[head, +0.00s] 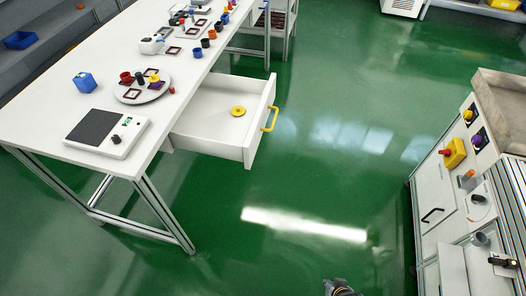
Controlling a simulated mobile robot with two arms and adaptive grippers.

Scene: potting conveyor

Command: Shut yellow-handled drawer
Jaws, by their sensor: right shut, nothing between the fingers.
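The white drawer (204,142) stands pulled out from under the right side of the long white table. Its yellow handle (271,119) is on the drawer's front panel (262,110), facing right. A small yellow round piece (238,111) lies inside the drawer. My right gripper (340,286) shows only in part at the bottom edge of the head view. It is shut and empty, well apart from the drawer, over the green floor. My left gripper is not in view.
The white table (105,88) carries a scale (107,132), a round plate (143,92), a blue box (85,82) and several small parts. A cabinet with a dark handle (433,214) stands at the right. The green floor (330,110) between them is clear.

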